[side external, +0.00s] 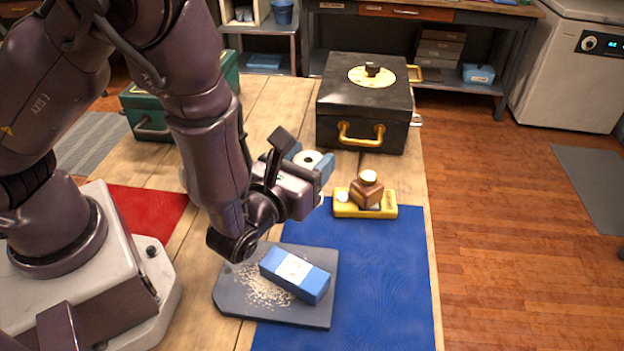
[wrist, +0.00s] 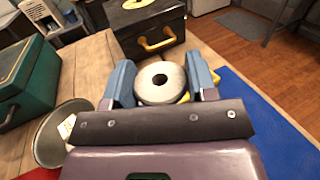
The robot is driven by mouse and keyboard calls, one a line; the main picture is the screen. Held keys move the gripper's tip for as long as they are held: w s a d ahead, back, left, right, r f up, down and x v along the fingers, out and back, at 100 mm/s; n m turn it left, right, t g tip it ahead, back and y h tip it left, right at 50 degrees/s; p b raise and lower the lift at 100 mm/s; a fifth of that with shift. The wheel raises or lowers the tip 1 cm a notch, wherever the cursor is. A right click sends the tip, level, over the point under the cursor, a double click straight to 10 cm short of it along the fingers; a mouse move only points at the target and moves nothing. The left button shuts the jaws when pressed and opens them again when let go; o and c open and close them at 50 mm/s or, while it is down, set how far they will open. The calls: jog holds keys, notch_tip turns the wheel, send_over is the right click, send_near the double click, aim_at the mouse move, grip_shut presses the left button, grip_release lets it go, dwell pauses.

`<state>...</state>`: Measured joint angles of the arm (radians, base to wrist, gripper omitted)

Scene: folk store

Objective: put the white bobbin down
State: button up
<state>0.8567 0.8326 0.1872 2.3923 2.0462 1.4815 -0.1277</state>
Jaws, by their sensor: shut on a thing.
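The white bobbin (wrist: 150,92), a pale ring with a dark centre hole, sits between the blue fingers of my gripper (wrist: 161,66) in the wrist view. My gripper is shut on it. In the side view the bobbin (side external: 309,156) shows at the fingers of my gripper (side external: 312,164), held above the table, short of the black box. Its lower part is hidden by the gripper.
A black box (side external: 350,116) with brass handles stands behind. A yellow tray (side external: 384,211) carries a brown bottle (side external: 367,190). A grey board (side external: 320,316) holds a blue box (side external: 312,286) and pale grains. The blue mat (side external: 392,280) is clear at front right. A green box (wrist: 30,85) stands left.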

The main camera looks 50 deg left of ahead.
jog(key=w+a+f+n+y, duration=0.1)
jog(key=w+a, duration=0.3)
jog(key=a, duration=0.4)
jog(key=w+a+f, duration=0.2)
jog(key=w+a, duration=0.3)
jog(key=a, duration=0.3)
jog(key=shift+m+h, duration=0.4)
jog(key=shift+h, duration=0.1)
jog(key=shift+w+f, duration=0.2)
jog(key=shift+f, duration=1.2)
jog(key=shift+w+f, duration=0.2)
jog(key=shift+f, duration=1.15)
jog(key=shift+w+f, duration=0.2)
jog(key=shift+f, duration=1.2)
jog(key=shift+f, duration=0.15)
jog(key=o, duration=0.9)
